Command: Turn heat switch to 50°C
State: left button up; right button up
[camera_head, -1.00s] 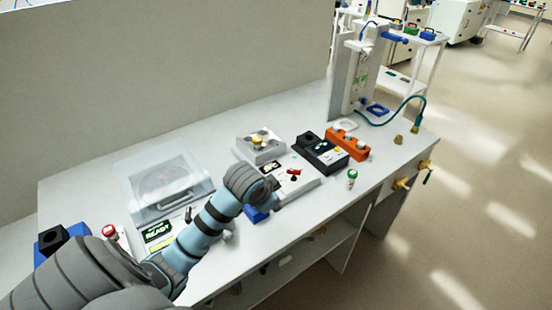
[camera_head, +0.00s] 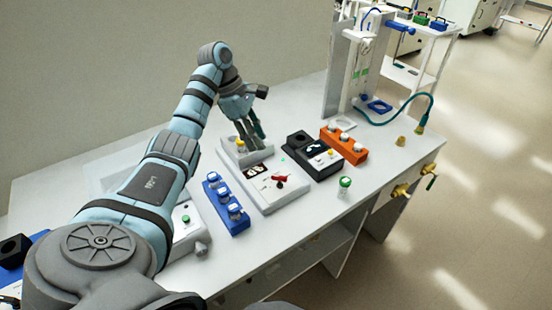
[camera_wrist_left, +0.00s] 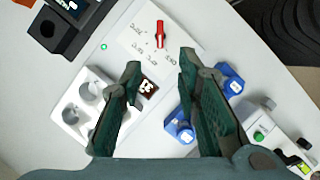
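The heat switch is a red knob (camera_head: 279,181) on a flat white unit (camera_head: 268,197) on the bench. A small dark display (camera_wrist_left: 148,88) sits on the same unit. My left gripper (camera_head: 250,138) is above the back of the unit, near a white block (camera_head: 233,160) with a yellow-topped item. In the left wrist view the left gripper (camera_wrist_left: 160,66) is open and empty, apart from the knob. My right gripper is not in view.
A blue rack (camera_head: 226,206) with white-capped tubes stands left of the unit. A black device (camera_head: 318,165) and an orange rack (camera_head: 345,146) stand to its right. A green-capped vial (camera_head: 345,186) is near the bench's front edge. My left arm covers the bench's left part.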

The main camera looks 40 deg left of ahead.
pick_arm(q)
jog(key=b, duration=0.5)
send_over(279, 176)
jog(key=s+a, duration=0.2)
notch_tip(279, 176, down, 7)
jog(key=x, duration=0.3)
jog(key=w+x, duration=0.1)
jog(key=x, duration=0.1)
jog(key=shift+a+f+p, duration=0.1)
jog(key=shift+a+p, duration=0.2)
jog(key=shift+a, duration=0.05)
jog(key=shift+s+d+f, duration=0.1)
jog(key=shift+d+f, duration=0.05)
jog(key=shift+f, duration=0.2)
jog(key=shift+d, duration=0.1)
grip_shut()
